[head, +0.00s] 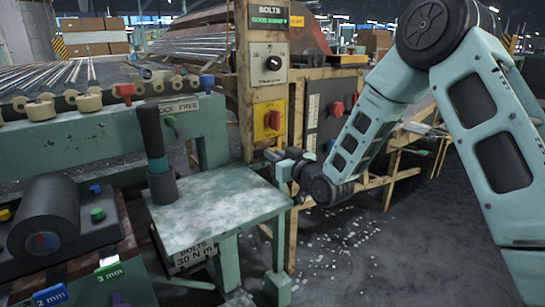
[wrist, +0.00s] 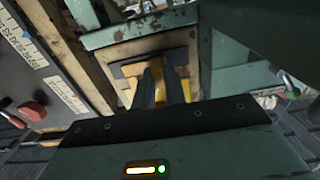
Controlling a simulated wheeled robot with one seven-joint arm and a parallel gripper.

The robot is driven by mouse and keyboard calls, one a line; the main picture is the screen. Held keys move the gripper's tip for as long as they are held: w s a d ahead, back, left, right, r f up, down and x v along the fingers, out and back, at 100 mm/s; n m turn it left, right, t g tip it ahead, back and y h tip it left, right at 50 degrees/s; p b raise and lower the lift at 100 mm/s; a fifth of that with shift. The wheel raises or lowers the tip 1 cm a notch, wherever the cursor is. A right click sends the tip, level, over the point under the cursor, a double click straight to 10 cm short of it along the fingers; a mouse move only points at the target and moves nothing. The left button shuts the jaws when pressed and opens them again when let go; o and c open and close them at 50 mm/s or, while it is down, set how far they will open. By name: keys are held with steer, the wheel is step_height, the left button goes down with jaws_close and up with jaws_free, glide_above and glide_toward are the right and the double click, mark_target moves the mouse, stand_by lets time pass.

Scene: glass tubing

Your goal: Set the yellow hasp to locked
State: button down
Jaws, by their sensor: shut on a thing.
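The yellow hasp (wrist: 184,84) shows in the wrist view as a yellow piece on a dark plate on the wooden post. It lies between and beside the dark fingers of my gripper (wrist: 163,70), which are shut on it. In the head view my gripper (head: 275,156) reaches the post from the right, just beyond the green table's far right corner. There the hasp cannot be made out behind the gripper and the table. My fingers cover much of it, so I cannot tell its locked or unlocked position.
A green-legged table (head: 222,203) stands left of my gripper, close to it. Above my gripper, the post carries a yellow plate (head: 260,129) with a red knob and a dial panel (head: 268,68). A panel with red knobs (head: 322,118) stands to the right. The floor right is open.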

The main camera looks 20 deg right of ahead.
steer(key=c, duration=1.4)
jaws_free()
steer(key=shift+w+d, duration=0.1)
steer(key=shift+d, duration=0.15)
steer(key=shift+c, duration=0.2)
steer(key=p+v, duration=1.2)
steer(key=v, duration=0.5)
steer(key=shift+s, duration=0.2)
